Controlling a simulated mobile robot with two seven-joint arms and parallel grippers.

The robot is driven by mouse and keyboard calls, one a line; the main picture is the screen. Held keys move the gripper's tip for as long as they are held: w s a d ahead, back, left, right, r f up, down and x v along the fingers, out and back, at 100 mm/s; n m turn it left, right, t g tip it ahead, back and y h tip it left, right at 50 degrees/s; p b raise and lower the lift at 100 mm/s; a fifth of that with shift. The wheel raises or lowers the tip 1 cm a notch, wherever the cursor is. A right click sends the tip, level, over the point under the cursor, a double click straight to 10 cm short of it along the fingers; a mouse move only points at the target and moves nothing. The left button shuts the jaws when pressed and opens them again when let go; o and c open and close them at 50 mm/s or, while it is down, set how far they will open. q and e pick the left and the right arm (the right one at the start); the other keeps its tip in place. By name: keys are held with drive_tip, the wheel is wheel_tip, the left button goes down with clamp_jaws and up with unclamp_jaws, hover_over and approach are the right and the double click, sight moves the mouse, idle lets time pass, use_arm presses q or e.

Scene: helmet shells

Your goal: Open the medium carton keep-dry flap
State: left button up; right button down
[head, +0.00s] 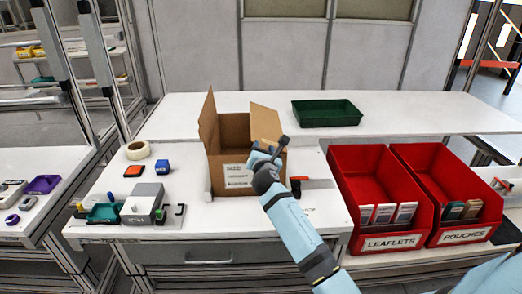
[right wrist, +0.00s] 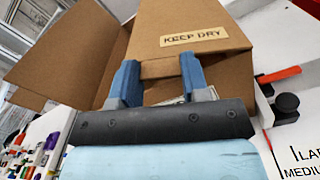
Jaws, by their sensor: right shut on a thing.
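The medium carton (head: 233,178) is a brown cardboard box standing on the white bench, with a white label on its front. Its left flap (head: 208,120) and right rear flap (head: 265,121) stand up. In the right wrist view the keep-dry flap (right wrist: 235,25) bears a "KEEP DRY" label (right wrist: 194,37). My right gripper (right wrist: 158,72) is at the flap's near edge, its blue fingers on either side of a narrow cardboard part, shut on it. In the head view my right gripper (head: 270,150) covers part of the carton's front right. My left gripper is not in view.
Red bins of leaflets (head: 375,243) and pouches (head: 465,235) stand right of the carton. A green tray (head: 327,113) lies behind. A tape roll (head: 138,150), small boxes and a grey device (head: 143,204) stand left. A red-handled tool (head: 299,179) lies close to the carton's right.

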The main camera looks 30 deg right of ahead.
drive_tip(key=shift+s+d+r+m+p, duration=0.1)
drive_tip(key=shift+d+r+m+p, duration=0.15)
drive_tip(key=shift+r+m, duration=0.2)
drive_tip(key=shift+s+d+r+m+p, duration=0.1)
drive_tip(key=shift+r+m+p, duration=0.2)
drive_tip(key=shift+r+m, duration=0.15)
drive_tip(key=s+d+r+m+p, duration=0.3)
drive_tip(key=d+m, duration=0.4)
drive_tip(key=m, duration=0.5)
drive_tip(key=shift+s+d+r+m+p, duration=0.25)
drive_tip(key=shift+s+m+p, duration=0.15)
drive_tip(key=shift+s+p, duration=0.25)
drive_tip(key=shift+s, duration=0.15)
drive_tip(key=c, duration=0.6)
unclamp_jaws()
